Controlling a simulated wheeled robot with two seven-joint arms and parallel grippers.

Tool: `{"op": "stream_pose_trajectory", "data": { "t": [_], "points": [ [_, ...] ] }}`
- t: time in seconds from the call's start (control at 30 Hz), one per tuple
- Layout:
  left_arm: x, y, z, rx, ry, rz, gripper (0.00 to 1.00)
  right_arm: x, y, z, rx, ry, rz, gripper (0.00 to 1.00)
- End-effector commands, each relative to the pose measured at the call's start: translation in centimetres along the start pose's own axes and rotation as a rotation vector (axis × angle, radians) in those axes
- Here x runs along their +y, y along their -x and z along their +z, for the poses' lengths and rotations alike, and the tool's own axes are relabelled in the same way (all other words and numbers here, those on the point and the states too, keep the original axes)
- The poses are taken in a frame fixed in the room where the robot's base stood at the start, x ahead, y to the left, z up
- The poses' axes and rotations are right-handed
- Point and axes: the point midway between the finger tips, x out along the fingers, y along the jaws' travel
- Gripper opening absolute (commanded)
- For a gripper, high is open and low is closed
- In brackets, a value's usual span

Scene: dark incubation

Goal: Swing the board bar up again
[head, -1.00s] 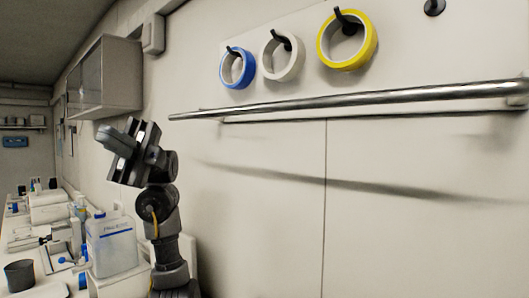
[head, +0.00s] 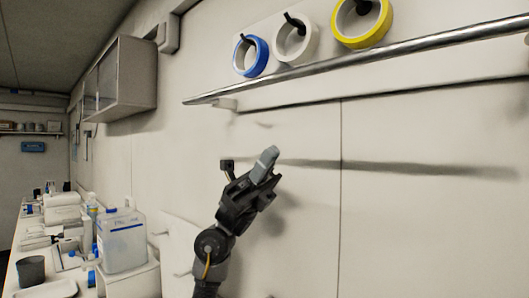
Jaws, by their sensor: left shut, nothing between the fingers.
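The board bar (head: 370,57) is a long metal rod running across the pale wall board (head: 410,15), rising towards the right. It crosses just below the hanging rolls, clear of the board's lower edge. A small bracket (head: 226,104) shows near its left end; its right end is out of the picture. My left gripper (head: 268,156) is shut and empty, pointing up and to the right. It is below the bar's left part in the picture, apart from it. My right gripper is not in view.
A blue roll (head: 238,59), a white roll (head: 281,50) and a yellow roll (head: 337,31) hang on black pegs. A wall cabinet (head: 135,80) is at the upper left. A cluttered bench with a white jug (head: 121,243) and a dark cup (head: 31,270) runs along the left.

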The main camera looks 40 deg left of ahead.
Motion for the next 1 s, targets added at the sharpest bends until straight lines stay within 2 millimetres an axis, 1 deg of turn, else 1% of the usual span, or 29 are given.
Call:
{"op": "stream_pose_trajectory", "data": {
  "t": [0.03,0.2,0.3,0.4,0.6,1.0],
  "points": [
    [0.1,-1.6,0.4,-0.001,-0.001,-0.005,0.00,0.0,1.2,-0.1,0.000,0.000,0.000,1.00],
    [0.1,-5.2,0.5,-0.001,-0.001,-0.005,0.00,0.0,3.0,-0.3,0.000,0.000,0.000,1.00],
    [0.1,-7.0,0.5,-0.001,-0.001,-0.005,0.00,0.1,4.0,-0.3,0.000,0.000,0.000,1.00],
    [0.1,-8.1,1.6,0.000,-0.003,-0.002,0.00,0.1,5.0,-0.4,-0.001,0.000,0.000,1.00],
    [0.0,-9.2,2.7,0.000,-0.002,-0.001,0.00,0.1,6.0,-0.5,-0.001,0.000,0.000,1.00],
    [-0.1,-9.3,2.9,0.000,-0.001,-0.001,0.00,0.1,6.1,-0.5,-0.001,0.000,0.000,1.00]
  ]
}}
